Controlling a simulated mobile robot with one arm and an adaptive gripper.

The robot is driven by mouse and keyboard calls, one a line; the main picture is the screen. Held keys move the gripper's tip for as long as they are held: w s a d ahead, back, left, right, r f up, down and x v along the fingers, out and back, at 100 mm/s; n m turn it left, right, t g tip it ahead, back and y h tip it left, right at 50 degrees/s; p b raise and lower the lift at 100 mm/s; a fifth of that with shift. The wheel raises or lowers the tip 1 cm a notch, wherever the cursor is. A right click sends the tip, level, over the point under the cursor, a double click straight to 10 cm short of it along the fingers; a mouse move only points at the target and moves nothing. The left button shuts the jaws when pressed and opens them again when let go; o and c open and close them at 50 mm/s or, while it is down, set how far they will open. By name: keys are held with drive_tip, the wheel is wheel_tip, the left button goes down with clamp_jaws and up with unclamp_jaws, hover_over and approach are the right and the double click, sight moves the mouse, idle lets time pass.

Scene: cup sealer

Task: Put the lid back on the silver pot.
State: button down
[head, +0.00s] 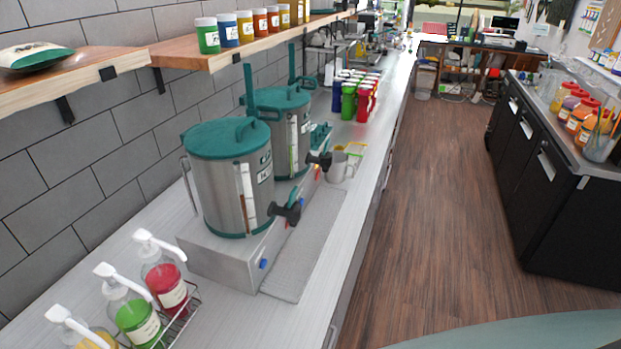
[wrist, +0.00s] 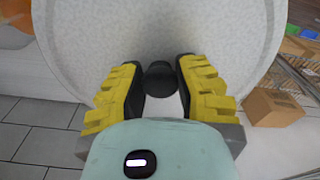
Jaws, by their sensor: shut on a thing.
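My gripper (wrist: 158,70) has yellow ridged fingers with dark inner pads and shows in the wrist view only. It is shut on the black knob (wrist: 160,82) of a large round pale-grey lid (wrist: 150,32). The lid fills the upper middle of the wrist view and hides what is behind it. I see no open pot in either view. The head view shows two silver drink dispensers, a near one (head: 215,190) and a far one (head: 285,145), both with teal lids on. I cannot tell whether the silver pot is hidden behind the lid.
In the head view, pump bottles (head: 165,280) stand on the left counter. The brown wooden floor (head: 440,190) is clear beside a black cabinet (head: 550,190).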

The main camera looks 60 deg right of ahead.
drive_tip(key=shift+s+a+f, duration=0.1)
drive_tip(key=shift+s+f, duration=0.2)
drive_tip(key=shift+s, duration=0.05)
wheel_tip(320, 180, down, 6)
drive_tip(key=b, duration=0.4)
drive_tip(key=shift+w+f+b, duration=0.1)
drive_tip(key=shift+f+b, duration=0.15)
drive_tip(key=shift+b, duration=0.4)
idle(2.2)
idle(0.4)
drive_tip(key=shift+c, duration=0.6)
unclamp_jaws()
drive_tip(key=shift+r, duration=0.1)
drive_tip(key=shift+r+p, duration=1.3)
drive_tip(key=shift+r, duration=2.15)
